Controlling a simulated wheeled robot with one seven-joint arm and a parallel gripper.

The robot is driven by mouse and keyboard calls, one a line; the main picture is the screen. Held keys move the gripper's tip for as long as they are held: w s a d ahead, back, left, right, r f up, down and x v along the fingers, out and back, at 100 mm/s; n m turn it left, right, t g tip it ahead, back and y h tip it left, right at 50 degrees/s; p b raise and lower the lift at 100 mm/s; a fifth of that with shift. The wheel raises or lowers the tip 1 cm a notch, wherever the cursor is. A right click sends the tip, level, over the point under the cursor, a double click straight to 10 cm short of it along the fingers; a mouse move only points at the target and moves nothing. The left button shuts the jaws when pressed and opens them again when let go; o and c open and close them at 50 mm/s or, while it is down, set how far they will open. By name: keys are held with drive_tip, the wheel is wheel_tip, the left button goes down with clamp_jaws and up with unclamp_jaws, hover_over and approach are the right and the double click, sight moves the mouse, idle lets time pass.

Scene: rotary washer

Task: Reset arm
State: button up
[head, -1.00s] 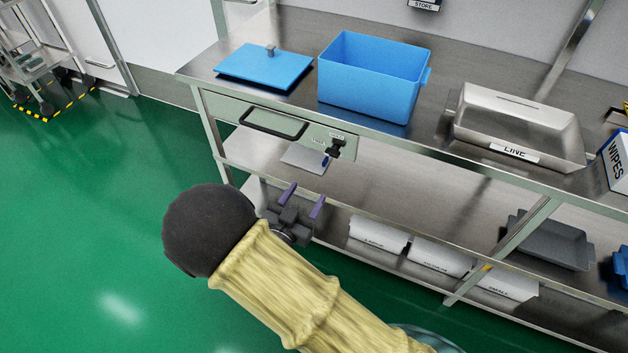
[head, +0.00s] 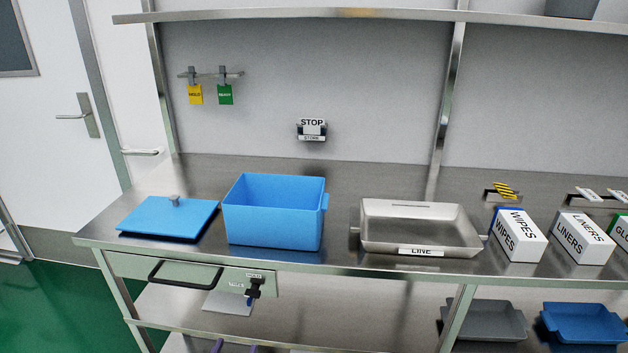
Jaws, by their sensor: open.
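My gripper (head: 235,347) shows only as two purple fingertips at the bottom edge of the head view. The tips stand apart with nothing seen between them, so it is open. They appear below the bench's drawer (head: 190,275), near the lower shelf. The rest of my arm is out of view.
On the steel bench (head: 330,262) stand a blue lid (head: 165,219), an open blue bin (head: 272,229), a steel tray (head: 425,238), and WIPES (head: 518,237) and LINERS (head: 582,240) boxes. A grey tray (head: 485,320) and a blue tray (head: 583,323) sit below. Green floor (head: 60,310) is clear at left.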

drive_tip(key=w+d+r+g+y, duration=0.1)
drive_tip(key=w+d+g, duration=0.3)
drive_tip(key=d, duration=0.3)
drive_tip(key=w+d+r+g+y, duration=0.1)
drive_tip(key=w+d+r+g, duration=0.1)
drive_tip(key=w+d+g, duration=0.35)
drive_tip(key=s+d+r+n+g, duration=0.1)
drive_tip(key=s+d+r+g, duration=0.1)
drive_tip(key=s+d, duration=0.7)
drive_tip(key=s+d+r+n+g, duration=0.1)
drive_tip(key=s+d+r+g, duration=0.35)
drive_tip(key=d, duration=0.85)
wheel_tip(320, 180, up, 18)
drive_tip(key=s+t+p, duration=0.1)
drive_tip(key=p, duration=1.9)
drive_tip(key=shift+t+h, duration=0.4)
drive_tip(key=shift+a, duration=0.1)
